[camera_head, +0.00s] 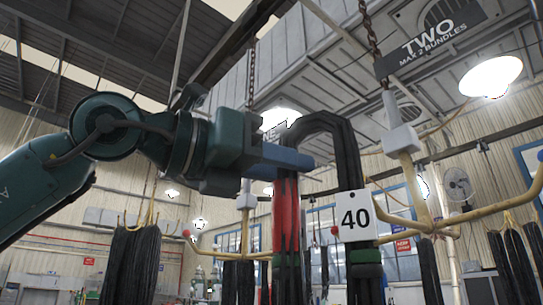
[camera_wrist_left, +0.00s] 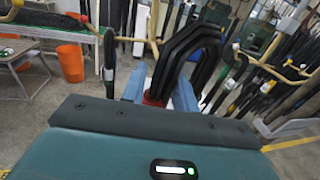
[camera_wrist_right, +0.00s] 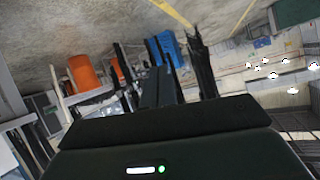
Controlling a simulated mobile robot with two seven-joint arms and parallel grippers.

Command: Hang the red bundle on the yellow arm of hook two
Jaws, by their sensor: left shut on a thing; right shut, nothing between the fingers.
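My left gripper (camera_head: 290,157) is shut on the red bundle (camera_head: 286,215), a loop of black hoses with a red wrap on one leg. The loop arches up to the right of the fingers, and its other leg hangs behind a white tag marked 40 (camera_head: 356,214). In the left wrist view the bundle (camera_wrist_left: 190,45) rises between the blue fingers (camera_wrist_left: 158,92). Hook two (camera_head: 402,140) hangs on a chain under the TWO sign (camera_head: 430,45), right of the bundle. Its pale yellow arms (camera_head: 490,212) spread from the lower post; the bundle and tag hide part of one. My right gripper (camera_wrist_right: 158,88) is shut and empty.
Hook one (camera_head: 246,200) hangs further back, left of the bundle, with several black hoses around it. Other black bundles hang at the left (camera_head: 131,265) and right (camera_head: 515,255). In the right wrist view an orange bin (camera_wrist_right: 84,74) stands on the floor.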

